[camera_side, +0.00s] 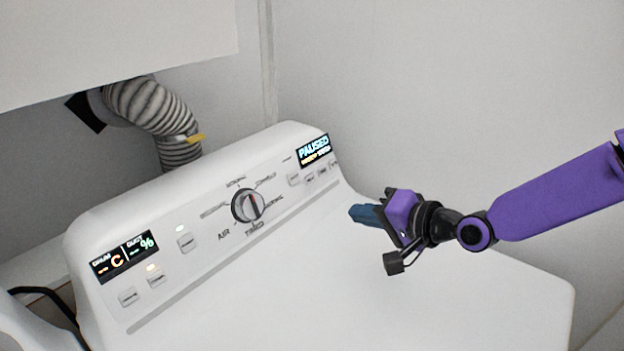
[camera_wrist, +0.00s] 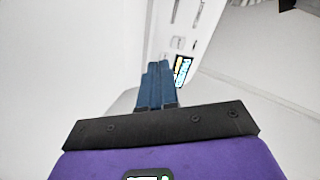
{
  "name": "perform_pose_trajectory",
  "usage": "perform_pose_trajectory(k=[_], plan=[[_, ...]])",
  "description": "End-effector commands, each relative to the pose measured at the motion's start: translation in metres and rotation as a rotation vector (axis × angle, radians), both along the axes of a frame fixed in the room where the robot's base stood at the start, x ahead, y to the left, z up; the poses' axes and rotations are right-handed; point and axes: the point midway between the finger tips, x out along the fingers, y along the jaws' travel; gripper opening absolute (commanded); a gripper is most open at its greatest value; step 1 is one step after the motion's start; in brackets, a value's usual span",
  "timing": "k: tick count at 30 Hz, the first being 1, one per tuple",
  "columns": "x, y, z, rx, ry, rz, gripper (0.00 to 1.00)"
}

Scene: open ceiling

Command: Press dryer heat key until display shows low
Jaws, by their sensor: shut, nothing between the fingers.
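The white dryer's control panel (camera_side: 200,262) slopes across the side view. Its right display (camera_side: 314,150) reads "PAUSED" with a smaller line below that is hard to read. Several small keys sit under that display, one of them a key at the left of the row (camera_side: 294,180); their labels are too small to read. My gripper (camera_side: 366,214) is shut and empty, above the dryer top to the right of the panel, apart from the keys. In the wrist view its blue fingers (camera_wrist: 156,85) are together, with the display (camera_wrist: 182,68) just beyond them to the right.
A round dial (camera_side: 247,206) stands mid-panel. A left display (camera_side: 124,256) and several other keys (camera_side: 128,297) are at the panel's left end. A ribbed duct (camera_side: 155,112) rises behind the dryer. The dryer top (camera_side: 440,300) is clear.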

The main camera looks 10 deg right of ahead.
Motion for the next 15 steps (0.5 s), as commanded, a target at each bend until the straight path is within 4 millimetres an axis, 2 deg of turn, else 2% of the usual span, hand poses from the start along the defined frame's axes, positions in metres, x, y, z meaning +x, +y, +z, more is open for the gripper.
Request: perform_pose_trajectory(k=[1,6,9,15], plan=[[0.017,0.006,-0.003,0.062,-0.013,-0.06,0.0],[0.065,0.011,-0.006,0.289,-0.084,-0.262,0.0],[0.085,0.007,-0.009,0.413,-0.137,-0.362,0.0],[0.107,-0.005,-0.013,0.596,-0.232,-0.495,0.0]])
